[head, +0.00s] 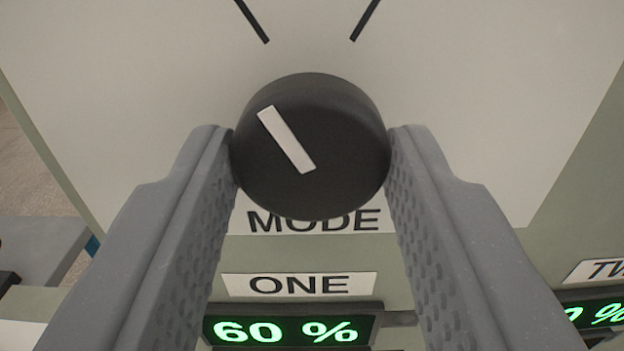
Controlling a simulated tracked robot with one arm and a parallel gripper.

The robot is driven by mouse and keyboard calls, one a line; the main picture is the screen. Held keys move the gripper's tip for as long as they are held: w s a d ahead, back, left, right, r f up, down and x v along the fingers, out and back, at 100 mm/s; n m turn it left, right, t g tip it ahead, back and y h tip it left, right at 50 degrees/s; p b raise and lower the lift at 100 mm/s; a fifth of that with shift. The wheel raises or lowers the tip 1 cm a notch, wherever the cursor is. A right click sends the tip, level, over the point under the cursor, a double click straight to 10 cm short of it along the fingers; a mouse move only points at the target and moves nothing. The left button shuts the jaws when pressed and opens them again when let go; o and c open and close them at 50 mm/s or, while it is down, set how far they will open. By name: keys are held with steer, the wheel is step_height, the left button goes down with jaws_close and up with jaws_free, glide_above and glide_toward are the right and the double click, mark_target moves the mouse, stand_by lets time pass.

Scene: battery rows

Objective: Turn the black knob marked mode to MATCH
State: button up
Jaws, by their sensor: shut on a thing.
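The black mode knob (345,145) is a round dial at the middle of the head view, on a pale panel (500,70). Its white pointer bar (286,140) slants toward the upper left, roughly toward the left one of two black tick marks. The word MATCH is not in view. A label reading MODE (313,221) sits just below the knob, partly covered by it. My gripper (311,150) is shut on the knob, with one grey finger touching each side of it.
Below is a label reading ONE (299,285) above a green display showing 60 % (285,331). At the lower right, another label and green display (597,313) are cut off by the frame. The panel around the knob is flat and clear.

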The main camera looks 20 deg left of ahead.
steer(key=shift+m+b, duration=0.45)
steer(key=shift+m, duration=0.75)
steer(key=m, duration=0.3)
steer(key=shift+s+r+p, duration=0.1)
steer(key=shift+r+p, duration=0.1)
steer(key=shift+p, duration=0.1)
steer(key=m+p, duration=0.3)
steer(key=m, duration=0.1)
steer(key=shift+d+m+p, duration=0.15)
steer(key=shift+m+p, duration=0.45)
steer(key=shift+m, duration=0.2)
steer(key=shift+f+m+p, duration=0.1)
steer(key=shift+m+p, duration=0.3)
steer(key=shift+f, duration=0.15)
